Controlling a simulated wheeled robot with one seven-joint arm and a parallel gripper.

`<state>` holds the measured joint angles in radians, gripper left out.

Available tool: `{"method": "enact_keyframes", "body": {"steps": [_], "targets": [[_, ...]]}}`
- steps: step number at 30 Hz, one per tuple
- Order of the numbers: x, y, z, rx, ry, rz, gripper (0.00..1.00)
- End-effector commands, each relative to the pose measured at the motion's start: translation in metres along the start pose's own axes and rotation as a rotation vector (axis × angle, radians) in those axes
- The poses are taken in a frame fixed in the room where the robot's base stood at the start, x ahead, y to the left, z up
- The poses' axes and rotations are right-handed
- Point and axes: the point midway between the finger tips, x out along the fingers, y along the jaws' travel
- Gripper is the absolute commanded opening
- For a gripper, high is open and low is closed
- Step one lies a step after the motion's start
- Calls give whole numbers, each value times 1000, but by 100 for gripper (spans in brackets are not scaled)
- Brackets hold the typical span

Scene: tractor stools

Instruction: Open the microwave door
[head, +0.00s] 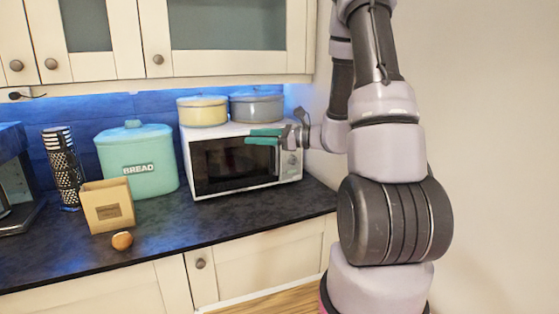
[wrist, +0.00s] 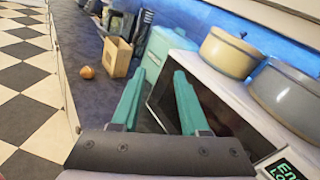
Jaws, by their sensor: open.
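The white microwave (head: 289,164) stands on the counter with its dark-windowed door (head: 222,173) facing the room. The door looks shut. In the wrist view, the microwave's white top (wrist: 213,82) runs along the right, with the dark door (wrist: 228,120) below it. My gripper (head: 254,137) reaches in from the right, across the upper front of the microwave. Its two teal fingers (wrist: 159,76) are apart with nothing between them. The right finger overlaps the door's edge in the wrist view; I cannot tell whether it touches. No door handle shows clearly.
A cream pot (head: 202,112) and a grey pot (head: 257,107) sit on the microwave. A teal bread bin (head: 138,165), a paper bag (head: 108,206), an onion-like round item (head: 122,240) and a patterned cup stack (head: 63,168) stand left. The counter (head: 215,217) before the microwave is clear.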

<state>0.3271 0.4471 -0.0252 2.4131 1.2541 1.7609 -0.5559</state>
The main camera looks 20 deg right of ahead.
Motion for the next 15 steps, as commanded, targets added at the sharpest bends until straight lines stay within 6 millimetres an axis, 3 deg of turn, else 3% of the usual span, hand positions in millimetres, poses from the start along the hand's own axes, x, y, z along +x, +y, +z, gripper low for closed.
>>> {"method": "enact_keyframes", "body": {"steps": [3, 9, 15], "targets": [[-15, -35, -50, 116, -9, -196, 44], [-56, -76, -130, 242, 13, -504, 44], [-87, -89, -175, 291, 45, -675, 44]]}}
